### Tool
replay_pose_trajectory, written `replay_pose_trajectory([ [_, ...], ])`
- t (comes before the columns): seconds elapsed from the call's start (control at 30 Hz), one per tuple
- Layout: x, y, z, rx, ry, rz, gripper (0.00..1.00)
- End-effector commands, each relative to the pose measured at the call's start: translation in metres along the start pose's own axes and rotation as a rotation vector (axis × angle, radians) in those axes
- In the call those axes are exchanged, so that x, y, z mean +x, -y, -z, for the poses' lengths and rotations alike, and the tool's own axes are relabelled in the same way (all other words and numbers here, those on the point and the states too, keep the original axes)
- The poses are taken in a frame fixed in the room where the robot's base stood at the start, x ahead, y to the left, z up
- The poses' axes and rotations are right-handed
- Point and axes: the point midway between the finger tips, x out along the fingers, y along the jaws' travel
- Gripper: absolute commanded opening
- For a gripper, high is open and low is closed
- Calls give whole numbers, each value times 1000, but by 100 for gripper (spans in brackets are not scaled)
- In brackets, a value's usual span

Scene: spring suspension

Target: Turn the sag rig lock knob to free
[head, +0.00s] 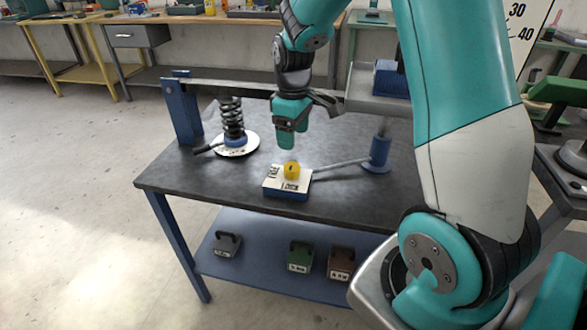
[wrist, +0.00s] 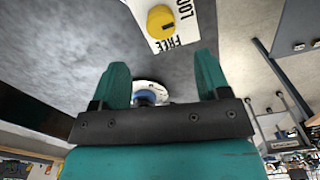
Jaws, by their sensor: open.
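The yellow lock knob (head: 291,170) sits on a white-topped blue box (head: 286,193) on the dark table. The wrist view shows the knob (wrist: 160,20) near its top edge, with a small dark mark on it. The white label (wrist: 143,12) reads FREE on one side of the knob and has partly cut-off lettering on the other. I cannot tell for sure which word the mark points to. My gripper (head: 290,143) hangs above the table, just above and behind the knob in the head view. Its fingers (wrist: 163,80) are apart and empty, not touching the knob.
A black coil spring (head: 232,118) stands on a white disc (head: 236,145) left of the gripper, under a long dark beam (head: 225,86). A blue post (head: 377,153) with a grey rod stands right of the box. Several weights lie on the lower shelf (head: 265,254). The table front is clear.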

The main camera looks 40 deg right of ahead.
Motion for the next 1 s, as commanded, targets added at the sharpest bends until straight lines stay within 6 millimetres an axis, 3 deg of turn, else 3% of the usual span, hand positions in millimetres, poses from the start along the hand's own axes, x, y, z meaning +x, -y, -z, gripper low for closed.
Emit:
replay_pose_trajectory([
  [0.2,52,1,-1,1,4,4,69],
  [0.43,90,1,-1,1,2,3,69],
  [0.6,101,0,-1,1,0,1,69],
  [0.9,102,0,0,1,-1,0,69],
  [1.0,102,0,0,1,-1,0,46],
])
